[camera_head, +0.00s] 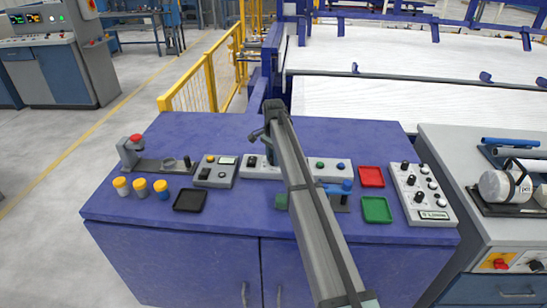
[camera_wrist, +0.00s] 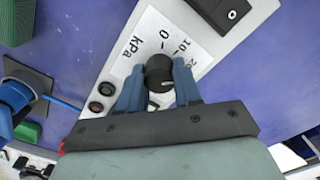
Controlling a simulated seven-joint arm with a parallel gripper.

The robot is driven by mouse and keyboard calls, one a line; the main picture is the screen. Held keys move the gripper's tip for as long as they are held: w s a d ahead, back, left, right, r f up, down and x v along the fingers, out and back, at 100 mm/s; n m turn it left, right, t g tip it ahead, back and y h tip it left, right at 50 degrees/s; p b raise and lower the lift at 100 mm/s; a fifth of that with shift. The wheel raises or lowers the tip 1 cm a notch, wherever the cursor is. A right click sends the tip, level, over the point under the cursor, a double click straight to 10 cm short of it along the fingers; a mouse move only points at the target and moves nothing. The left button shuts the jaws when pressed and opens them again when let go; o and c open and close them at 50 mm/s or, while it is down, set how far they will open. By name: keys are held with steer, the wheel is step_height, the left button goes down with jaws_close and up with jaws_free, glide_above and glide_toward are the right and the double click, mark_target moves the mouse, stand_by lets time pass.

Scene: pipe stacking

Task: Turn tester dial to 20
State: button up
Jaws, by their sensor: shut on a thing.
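In the wrist view, a black round dial (camera_wrist: 159,68) sits on a white tester panel (camera_wrist: 203,40) printed with "kPa", "0" and "10"; other numbers are partly covered. My gripper (camera_wrist: 159,84) has its two blue fingers closed on the sides of the dial. A small pale mark shows on the dial's near side; I cannot tell which number the dial points to. In the head view, the white tester panel (camera_head: 340,166) lies at the back middle of the blue bench, partly behind my arm.
A grey box with buttons (camera_head: 215,172) stands left of the panel. A black tray (camera_head: 190,200), red tray (camera_head: 371,177) and green tray (camera_head: 377,210) lie on the blue bench (camera_head: 240,222). A knobbed control panel (camera_head: 424,193) is at the right.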

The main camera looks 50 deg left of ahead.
steer(key=shift+m, duration=0.3)
stand_by(0.4)
steer(key=o, duration=1)
steer(key=shift+o, duration=0.2)
step_height(320, 180, up, 14)
steer(key=shift+f, duration=0.1)
